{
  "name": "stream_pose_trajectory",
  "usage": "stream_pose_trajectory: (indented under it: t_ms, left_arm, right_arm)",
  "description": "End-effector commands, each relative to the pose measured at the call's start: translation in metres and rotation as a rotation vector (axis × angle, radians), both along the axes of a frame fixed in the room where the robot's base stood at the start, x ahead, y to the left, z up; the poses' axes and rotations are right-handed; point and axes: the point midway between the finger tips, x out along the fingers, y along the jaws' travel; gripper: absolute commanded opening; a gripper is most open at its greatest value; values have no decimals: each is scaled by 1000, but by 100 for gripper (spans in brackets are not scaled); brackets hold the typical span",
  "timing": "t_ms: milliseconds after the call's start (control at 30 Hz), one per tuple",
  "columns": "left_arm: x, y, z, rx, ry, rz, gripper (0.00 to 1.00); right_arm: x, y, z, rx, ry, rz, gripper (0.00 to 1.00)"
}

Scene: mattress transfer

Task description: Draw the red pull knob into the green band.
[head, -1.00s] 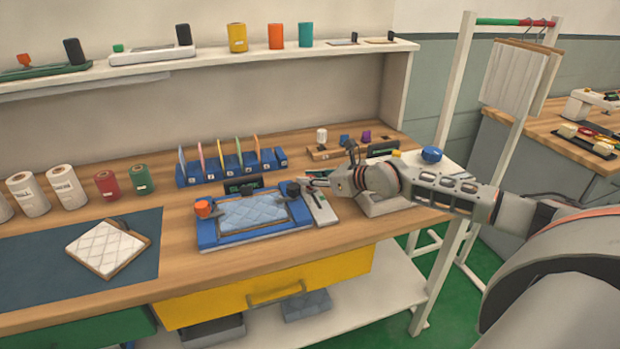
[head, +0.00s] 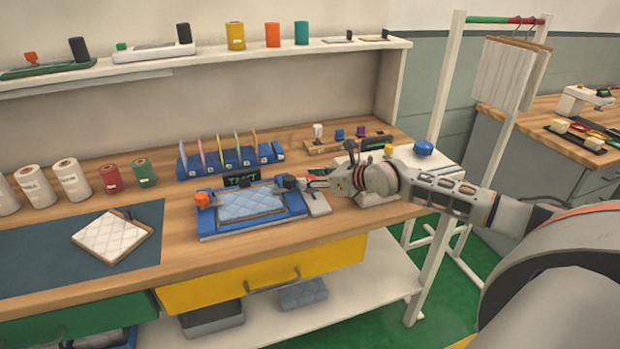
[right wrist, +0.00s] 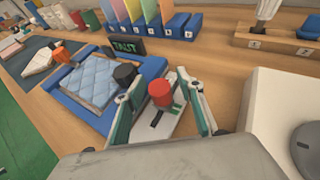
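The red pull knob (right wrist: 160,93) stands on a pale plate (right wrist: 150,126) with a dark slot, beside the blue frame (right wrist: 82,112). A small green patch, perhaps the green band (right wrist: 179,96), shows just right of the knob in the right wrist view; part of it is hidden. My right gripper (right wrist: 164,100) is open, with one finger on each side of the knob and visible gaps to both. In the head view the right gripper (head: 312,181) reaches in from the right over the pale plate (head: 317,204). My left gripper is not in view.
A quilted blue pad (head: 250,203) lies in the blue frame, with an orange clamp knob (head: 203,199) and a black one (right wrist: 125,75). A display (right wrist: 126,46) reading TAUT stands behind. A blue rack (head: 205,167) is farther back; a white block (right wrist: 275,115) is close on the right.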

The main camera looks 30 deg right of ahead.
Motion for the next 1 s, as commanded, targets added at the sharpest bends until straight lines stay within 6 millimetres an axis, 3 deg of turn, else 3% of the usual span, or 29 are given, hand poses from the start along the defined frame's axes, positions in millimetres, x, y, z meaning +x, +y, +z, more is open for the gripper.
stream_pose_trajectory:
  t_ms: [233, 633, 1000]
  left_arm:
    - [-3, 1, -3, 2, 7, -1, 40]
    - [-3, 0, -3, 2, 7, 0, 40]
    - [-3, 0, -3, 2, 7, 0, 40]
  right_arm:
    - [-6, -2, 2, 0, 0, 0, 38]
    - [-49, -18, 20, -2, 2, 2, 38]
    - [-68, -26, 30, 0, 0, 0, 38]
